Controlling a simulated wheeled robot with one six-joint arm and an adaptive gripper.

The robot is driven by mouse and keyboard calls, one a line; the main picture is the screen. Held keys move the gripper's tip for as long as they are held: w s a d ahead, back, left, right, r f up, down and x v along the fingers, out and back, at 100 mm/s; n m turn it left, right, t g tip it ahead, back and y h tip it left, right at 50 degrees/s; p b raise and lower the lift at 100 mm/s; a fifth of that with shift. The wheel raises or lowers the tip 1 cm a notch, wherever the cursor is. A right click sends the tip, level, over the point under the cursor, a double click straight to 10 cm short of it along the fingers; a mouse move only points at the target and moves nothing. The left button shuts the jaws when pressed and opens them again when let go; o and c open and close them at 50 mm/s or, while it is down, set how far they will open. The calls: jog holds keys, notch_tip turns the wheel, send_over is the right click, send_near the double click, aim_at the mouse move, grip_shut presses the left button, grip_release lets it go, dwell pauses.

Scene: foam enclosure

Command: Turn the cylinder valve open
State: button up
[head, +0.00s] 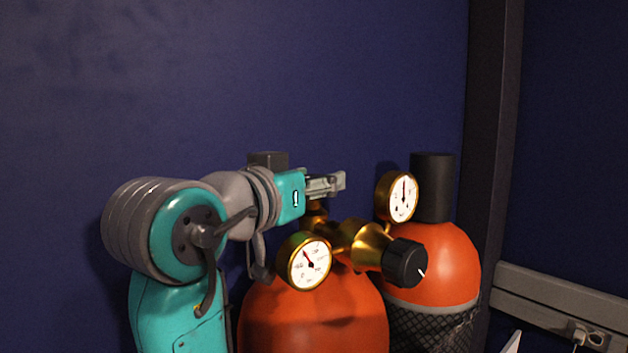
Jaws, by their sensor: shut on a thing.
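An orange gas cylinder (312,315) stands in the lower middle of the head view. A brass regulator (362,243) sits on its top, with a black knob (404,262) that has a white mark. A white-faced gauge (310,261) is at its left and a second gauge (402,196) at its upper right. My gripper (338,184) comes in from the left, level, above the brass neck (317,212) of the front cylinder. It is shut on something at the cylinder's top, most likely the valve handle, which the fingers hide.
A second orange cylinder (450,262) with a black cap (433,187) and black netting stands behind to the right. A dark post (490,130) and a grey rail (560,300) with a socket are farther right. The dark blue wall behind is bare.

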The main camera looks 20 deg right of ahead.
jog(key=o, duration=1.2)
jog(key=v, duration=1.2)
